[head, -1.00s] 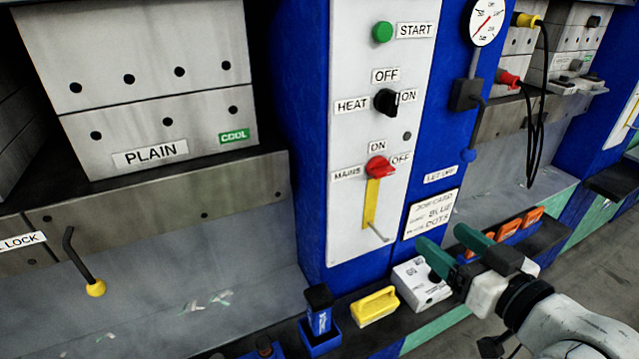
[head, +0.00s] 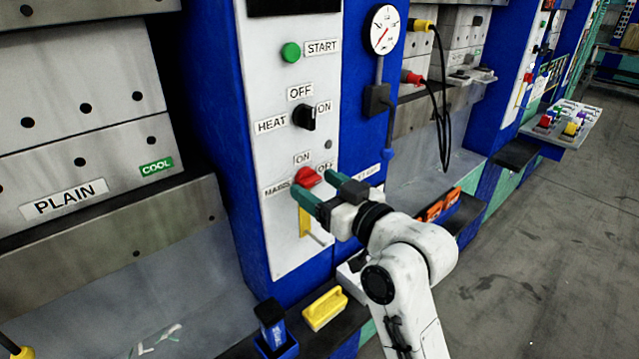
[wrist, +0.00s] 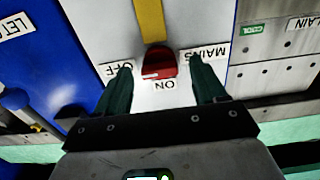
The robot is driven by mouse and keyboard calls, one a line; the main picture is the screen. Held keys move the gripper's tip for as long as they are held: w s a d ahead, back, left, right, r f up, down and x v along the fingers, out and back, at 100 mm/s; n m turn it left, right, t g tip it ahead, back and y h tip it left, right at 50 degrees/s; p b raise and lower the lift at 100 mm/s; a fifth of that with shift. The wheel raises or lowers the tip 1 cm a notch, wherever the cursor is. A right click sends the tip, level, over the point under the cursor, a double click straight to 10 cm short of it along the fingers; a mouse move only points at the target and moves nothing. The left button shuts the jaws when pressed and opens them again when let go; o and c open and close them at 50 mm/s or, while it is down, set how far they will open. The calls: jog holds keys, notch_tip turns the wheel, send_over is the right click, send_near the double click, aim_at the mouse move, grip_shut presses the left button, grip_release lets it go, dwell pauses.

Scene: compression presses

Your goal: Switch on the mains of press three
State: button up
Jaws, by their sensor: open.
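The red mains knob (head: 308,177) sits on the white control panel (head: 270,220), with ON above it, OFF to its right and MAINS to its left. A yellow strip (head: 305,222) hangs below the knob. My gripper (head: 316,187) is open in front of the panel. In the wrist view its green fingers (wrist: 160,78) stand either side of the knob, with gaps. I cannot tell whether the tips reach the knob's depth. No press number is readable.
Above are the black HEAT knob (head: 304,116) and green START button (head: 291,52). A gauge (head: 384,29) and black cables (head: 440,110) are to the right. The floor at right is clear.

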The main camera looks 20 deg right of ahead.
jog(key=shift+w, duration=0.1)
jog(key=shift+c, duration=0.3)
jog(key=c, duration=1)
jog(key=shift+f, duration=0.1)
jog(key=shift+n+b, duration=7.3)
jog(key=shift+n, duration=1.6)
